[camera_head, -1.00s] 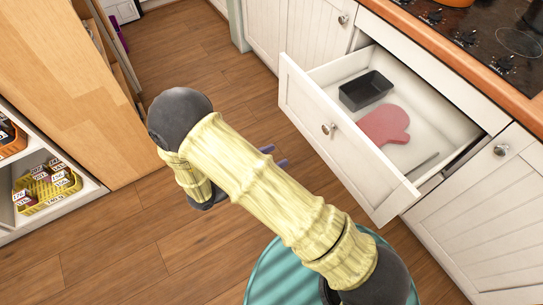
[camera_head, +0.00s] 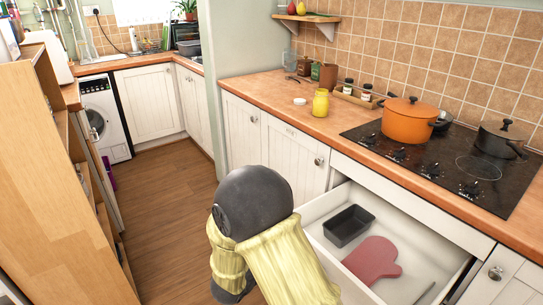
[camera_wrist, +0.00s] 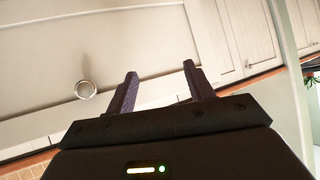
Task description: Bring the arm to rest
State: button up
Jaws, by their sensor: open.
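My arm, cream with dark joints, rises from the bottom of the head view and bends in front of the open drawer. My gripper (camera_wrist: 158,88) shows in the wrist view, with its two dark fingers apart and nothing between them. The fingers point towards a pale cabinet front with a round knob (camera_wrist: 85,89). In the head view my gripper is hidden behind the arm.
An open drawer (camera_head: 435,268) juts out at the lower right, holding a dark tin (camera_head: 347,226) and a pink oven mitt (camera_head: 371,260). An orange pot (camera_head: 408,122) stands on the hob (camera_head: 440,160). A wooden shelf unit (camera_head: 50,190) stands left. The floor (camera_head: 165,200) between is clear.

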jog(key=d+r+n+g+y, duration=0.2)
jog(key=d+r+n+y, duration=0.1)
jog(key=d+r+y, duration=0.15)
jog(key=s+d+r+n+g+p, duration=0.1)
jog(key=s+d+r+n+g, duration=0.15)
jog(key=s+d, duration=0.45)
jog(key=s+d+r+n+g, duration=0.1)
jog(key=s+d+r+g, duration=0.3)
jog(key=s, duration=0.5)
notch_tip(320, 180, up, 22)
jog(key=d+t+p, duration=0.1)
jog(key=p, duration=2.2)
jog(key=shift+r, duration=0.25)
jog(key=shift+d+y, duration=0.1)
jog(key=shift+y, duration=0.15)
jog(key=shift+c, duration=0.2)
